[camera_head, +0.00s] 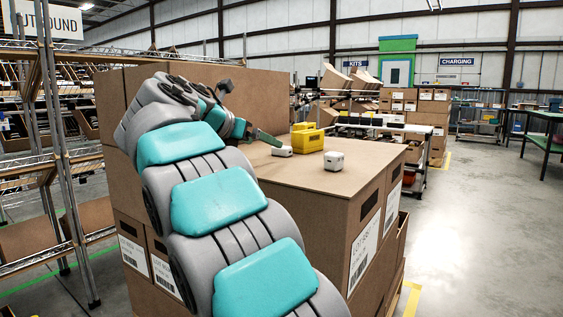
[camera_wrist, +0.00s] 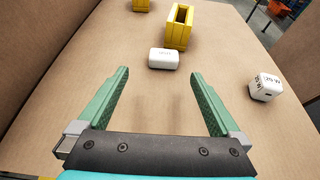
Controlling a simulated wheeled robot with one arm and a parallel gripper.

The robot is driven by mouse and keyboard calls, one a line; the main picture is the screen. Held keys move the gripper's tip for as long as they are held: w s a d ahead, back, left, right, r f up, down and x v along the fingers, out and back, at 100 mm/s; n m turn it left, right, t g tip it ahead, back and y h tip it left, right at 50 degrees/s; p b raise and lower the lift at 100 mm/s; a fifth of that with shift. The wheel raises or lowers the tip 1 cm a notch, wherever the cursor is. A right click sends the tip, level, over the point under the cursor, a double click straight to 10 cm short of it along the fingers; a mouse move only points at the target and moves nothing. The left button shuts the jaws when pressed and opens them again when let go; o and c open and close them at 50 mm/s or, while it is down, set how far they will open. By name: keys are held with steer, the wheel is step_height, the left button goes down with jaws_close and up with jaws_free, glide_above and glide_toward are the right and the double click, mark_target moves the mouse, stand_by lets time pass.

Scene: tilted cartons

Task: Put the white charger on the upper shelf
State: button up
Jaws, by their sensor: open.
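Two small white items stand on the cardboard carton top (camera_head: 312,178). A low, rounded white block (camera_head: 282,150) lies just beyond my fingertips; in the wrist view this block (camera_wrist: 163,59) is centred ahead of the gap between the fingers. A white cube with dark printing (camera_head: 334,161) stands apart to the right; the wrist view shows the cube (camera_wrist: 266,88) outside the right finger. I cannot tell for certain which one is the charger. My gripper (camera_wrist: 160,73) is open and empty above the carton top. A wire shelf rack (camera_head: 78,158) stands at the left.
A yellow open holder (camera_head: 308,140) stands close behind the low white block, also in the wrist view (camera_wrist: 179,27). A cardboard wall (camera_head: 250,95) rises along the carton top's back left. The front right of the carton top is bare.

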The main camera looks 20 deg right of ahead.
mark_target(277, 157)
steer(key=x, duration=0.2)
steer(key=shift+w+d+f, duration=0.1)
steer(key=shift+w+d, duration=0.05)
steer(key=shift+d, duration=0.05)
steer(key=b+x, duration=0.1)
steer(key=x, duration=0.1)
steer(key=b+x, duration=0.1)
steer(key=x, duration=0.1)
steer(key=shift+d+f, duration=0.25)
steer(key=shift+d, duration=0.4)
jaws_close()
steer(key=shift+r, duration=0.15)
